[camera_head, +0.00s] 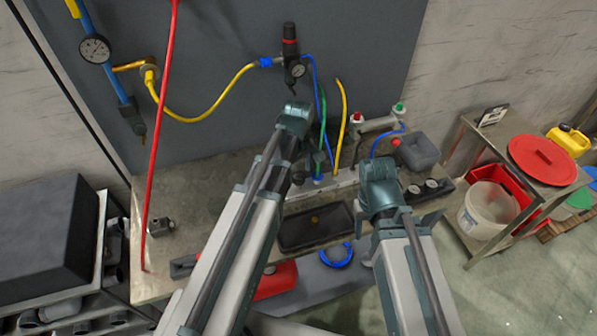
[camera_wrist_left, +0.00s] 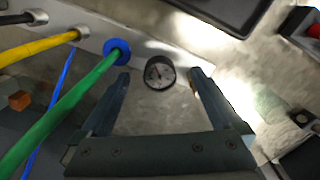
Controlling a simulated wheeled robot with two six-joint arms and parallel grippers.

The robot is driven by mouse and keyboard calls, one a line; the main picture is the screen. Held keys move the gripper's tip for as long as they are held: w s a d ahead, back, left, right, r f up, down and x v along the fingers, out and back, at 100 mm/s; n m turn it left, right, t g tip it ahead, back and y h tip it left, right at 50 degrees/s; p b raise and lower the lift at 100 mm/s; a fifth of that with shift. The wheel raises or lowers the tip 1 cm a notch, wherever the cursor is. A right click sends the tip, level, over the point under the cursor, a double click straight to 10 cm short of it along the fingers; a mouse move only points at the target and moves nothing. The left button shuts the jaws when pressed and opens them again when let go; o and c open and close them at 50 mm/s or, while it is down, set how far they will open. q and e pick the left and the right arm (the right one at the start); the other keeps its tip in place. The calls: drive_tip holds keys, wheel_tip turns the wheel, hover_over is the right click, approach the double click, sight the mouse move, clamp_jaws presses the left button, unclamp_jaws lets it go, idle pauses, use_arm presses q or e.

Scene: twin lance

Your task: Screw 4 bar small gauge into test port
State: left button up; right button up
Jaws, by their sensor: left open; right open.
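A small round gauge (camera_wrist_left: 160,73) with a dark rim and pale face shows in the left wrist view, beside the grey manifold (camera_wrist_left: 100,38). My left gripper (camera_wrist_left: 160,77) is open, with one fingertip on each side of the gauge and gaps between. I cannot tell whether the gauge sits in a port. Two small gauges (camera_head: 413,189) (camera_head: 431,184) lie in a dark tray on the right. My right gripper (camera_head: 400,225) is open near this tray, partly hidden by its own arm.
Green, yellow and blue hoses rise from the manifold close to my left gripper. A green hose (camera_wrist_left: 75,115) crosses left of its fingers. A black tray (camera_head: 315,228) and a blue ring (camera_head: 337,257) lie between my arms. A red hose (camera_head: 160,120) hangs at left.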

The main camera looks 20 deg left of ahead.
use_arm(q)
drive_tip(key=shift+r, duration=0.15)
wheel_tip(320, 180, up, 14)
drive_tip(key=p, duration=1.3)
drive_tip(key=shift+f+p, duration=0.25)
drive_tip(key=shift+p, duration=0.15)
drive_tip(key=s+d+f+m+y+b, duration=0.1)
drive_tip(key=s+d+f+m+b, duration=0.9)
drive_tip(key=s+f+m+b, duration=0.2)
drive_tip(key=s+m, duration=0.2)
drive_tip(key=m, duration=0.2)
drive_tip(key=shift+s+d, duration=0.15)
drive_tip(key=shift+d, duration=0.1)
drive_tip(key=shift+f, duration=0.1)
